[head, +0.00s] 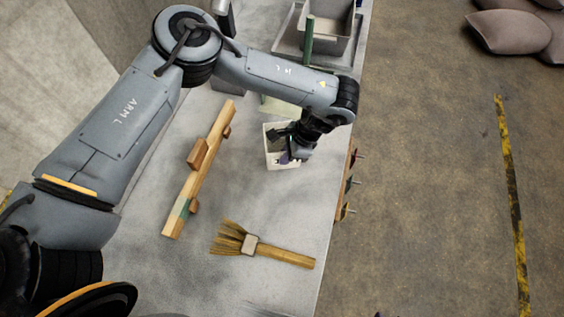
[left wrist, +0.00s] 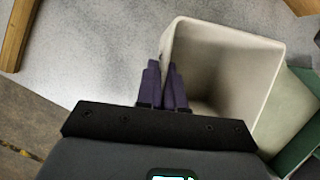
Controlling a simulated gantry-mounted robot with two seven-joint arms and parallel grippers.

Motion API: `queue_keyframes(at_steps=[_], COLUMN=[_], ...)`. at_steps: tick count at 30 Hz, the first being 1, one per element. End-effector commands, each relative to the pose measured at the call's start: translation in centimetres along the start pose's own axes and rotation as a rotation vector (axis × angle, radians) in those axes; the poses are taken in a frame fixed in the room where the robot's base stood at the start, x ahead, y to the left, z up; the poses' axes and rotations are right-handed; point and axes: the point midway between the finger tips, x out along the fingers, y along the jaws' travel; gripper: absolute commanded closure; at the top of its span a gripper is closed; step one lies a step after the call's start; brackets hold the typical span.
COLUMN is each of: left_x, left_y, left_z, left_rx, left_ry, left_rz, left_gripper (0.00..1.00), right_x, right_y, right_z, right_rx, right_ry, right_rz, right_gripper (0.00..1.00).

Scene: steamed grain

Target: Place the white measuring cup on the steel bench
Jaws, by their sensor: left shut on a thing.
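The white measuring cup (head: 269,152) is a cream, square, open-topped vessel near the right edge of the grey steel bench (head: 215,285). It also shows in the left wrist view (left wrist: 232,55), with its open mouth facing the camera. My left gripper (head: 287,158) is at the cup, with its dark fingers (left wrist: 167,85) closed on one side wall at the rim. The cup is at or just above the bench top; I cannot tell whether its base touches. My right gripper is not in view.
A wooden rail with blocks (head: 200,170) lies left of the cup. A brush (head: 265,248) lies in front. Behind are a pale green piece (head: 280,106), a green post (head: 309,40) and a grey basin (head: 335,40). Pegs (head: 350,183) stick out from the bench's right side.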

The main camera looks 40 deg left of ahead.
Motion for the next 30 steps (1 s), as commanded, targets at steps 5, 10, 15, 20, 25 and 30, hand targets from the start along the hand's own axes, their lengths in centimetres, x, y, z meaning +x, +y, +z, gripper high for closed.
queue_keyframes(at_steps=[5,10,15,20,25,30], left_x=[1.1,1.9,4.0,4.9,4.7,5.0], left_y=[-0.4,-0.4,-0.4,-0.4,-0.4,-0.4], left_z=[0.7,0.5,-0.4,-0.8,-0.7,-0.8], left_rx=[0.0,0.0,-0.001,-0.002,-0.001,-0.001], left_ry=[0.0,-0.001,0.0,0.0,0.0,0.0], left_rz=[0.0,0.001,0.001,0.001,0.0,0.0], left_gripper=[1.0,1.0,1.0,1.0,1.0,1.0], right_x=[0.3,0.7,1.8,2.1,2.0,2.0], right_y=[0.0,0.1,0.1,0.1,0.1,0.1], right_z=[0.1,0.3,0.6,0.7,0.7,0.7], right_rx=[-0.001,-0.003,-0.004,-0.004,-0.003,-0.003], right_ry=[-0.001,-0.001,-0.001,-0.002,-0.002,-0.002], right_rz=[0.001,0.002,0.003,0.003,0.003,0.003], right_gripper=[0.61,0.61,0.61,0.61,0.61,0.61])
